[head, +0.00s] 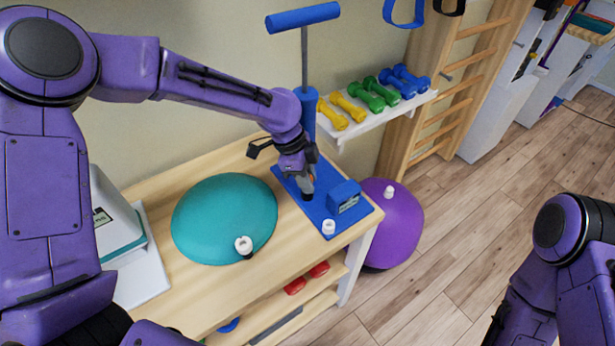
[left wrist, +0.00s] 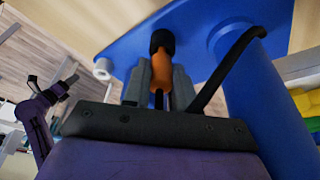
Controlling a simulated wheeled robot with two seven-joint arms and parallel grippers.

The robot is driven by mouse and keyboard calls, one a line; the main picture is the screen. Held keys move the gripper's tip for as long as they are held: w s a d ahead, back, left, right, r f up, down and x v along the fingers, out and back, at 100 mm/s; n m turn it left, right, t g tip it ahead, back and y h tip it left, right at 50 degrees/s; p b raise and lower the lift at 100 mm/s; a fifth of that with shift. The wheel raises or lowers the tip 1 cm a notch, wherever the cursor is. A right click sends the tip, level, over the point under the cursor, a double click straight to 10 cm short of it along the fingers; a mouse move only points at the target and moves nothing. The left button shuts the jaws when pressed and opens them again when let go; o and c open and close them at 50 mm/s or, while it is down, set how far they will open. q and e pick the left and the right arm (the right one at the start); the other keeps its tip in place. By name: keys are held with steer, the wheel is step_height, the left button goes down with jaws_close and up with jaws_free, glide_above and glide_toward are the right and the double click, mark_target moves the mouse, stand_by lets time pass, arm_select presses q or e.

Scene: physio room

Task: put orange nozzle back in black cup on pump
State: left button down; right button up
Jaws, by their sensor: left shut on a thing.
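My left gripper (head: 307,192) is shut on the orange nozzle (left wrist: 159,76) above the blue pump base (head: 290,183). In the left wrist view the nozzle lies between the two grey fingers. The black cup (left wrist: 161,40) stands on the blue base, straight in line with the nozzle's far end. The nozzle's end meets the cup's mouth in the picture; I cannot tell how deep it sits. The blue pump cylinder (left wrist: 265,100) rises beside the gripper, with a black hose (left wrist: 222,76) leading from it. My right arm (head: 570,250) is at the right; its gripper's state is unclear.
A teal dome (head: 215,215) with a white-topped piece (head: 243,245) lies on the wooden bench (head: 190,290). A blue block (head: 344,196) and a white cup-like piece (head: 328,227) are on the pump base. A dumbbell shelf (head: 385,113) and purple ball (head: 400,225) stand nearby.

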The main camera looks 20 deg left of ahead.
arm_select(q)
steer(key=shift+f, duration=0.3)
steer(key=c, duration=0.8)
jaws_free()
step_height(320, 180, up, 7)
steer(key=p, duration=0.8)
